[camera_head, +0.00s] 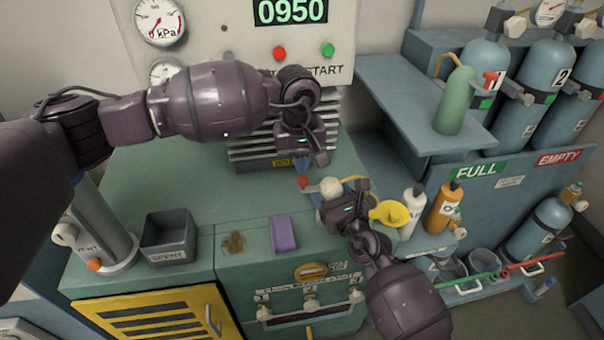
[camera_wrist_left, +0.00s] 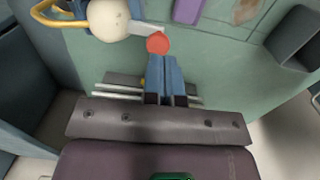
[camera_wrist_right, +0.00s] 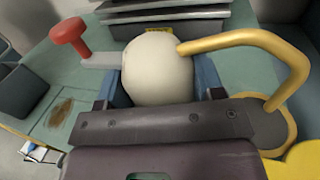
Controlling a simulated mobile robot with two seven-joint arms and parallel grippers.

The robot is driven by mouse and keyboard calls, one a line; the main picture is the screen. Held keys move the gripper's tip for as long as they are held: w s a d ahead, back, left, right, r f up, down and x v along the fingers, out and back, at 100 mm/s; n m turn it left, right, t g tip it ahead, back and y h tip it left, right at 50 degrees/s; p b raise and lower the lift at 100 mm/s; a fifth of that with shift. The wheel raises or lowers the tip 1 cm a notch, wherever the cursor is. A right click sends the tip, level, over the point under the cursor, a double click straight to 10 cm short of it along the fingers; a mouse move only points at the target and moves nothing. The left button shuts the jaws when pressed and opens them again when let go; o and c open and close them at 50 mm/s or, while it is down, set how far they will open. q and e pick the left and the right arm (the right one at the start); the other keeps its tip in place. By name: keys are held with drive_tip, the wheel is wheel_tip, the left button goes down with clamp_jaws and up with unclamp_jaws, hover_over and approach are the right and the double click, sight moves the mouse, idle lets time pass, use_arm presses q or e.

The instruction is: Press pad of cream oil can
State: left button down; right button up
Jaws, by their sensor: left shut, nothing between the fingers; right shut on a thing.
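The cream oil can (camera_head: 331,188) is round, with a yellow bent spout and a red pad (camera_head: 303,182) on a pale lever at its left. My right gripper (camera_head: 336,206) is shut on the can, its blue fingers on either side of the body in the right wrist view (camera_wrist_right: 158,70). My left gripper (camera_head: 304,168) is shut and empty, fingertips pointing down just above the red pad. In the left wrist view the fingertips (camera_wrist_left: 164,62) lie right beside the pad (camera_wrist_left: 158,43); I cannot tell whether they touch it.
A purple block (camera_head: 284,234), a brown stain (camera_head: 233,243) and a grey SPENT bin (camera_head: 168,240) are on the green worktop. A yellow funnel-like piece (camera_head: 389,213) is right of my right gripper. White (camera_head: 411,214) and orange (camera_head: 443,209) bottles stand further right. A gauge panel rises behind.

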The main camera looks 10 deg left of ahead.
sight(300, 178)
use_arm(q)
wheel_tip(300, 178, up, 10)
drive_tip(key=shift+w+a, duration=0.15)
use_arm(e)
drive_tip(key=shift+f, duration=0.1)
drive_tip(key=shift+d, duration=0.1)
idle(1.2)
drive_tip(key=o, duration=1.4)
drive_tip(key=v, duration=1.2)
use_arm(q)
drive_tip(key=shift+f, duration=0.1)
use_arm(e)
drive_tip(key=shift+s, duration=0.1)
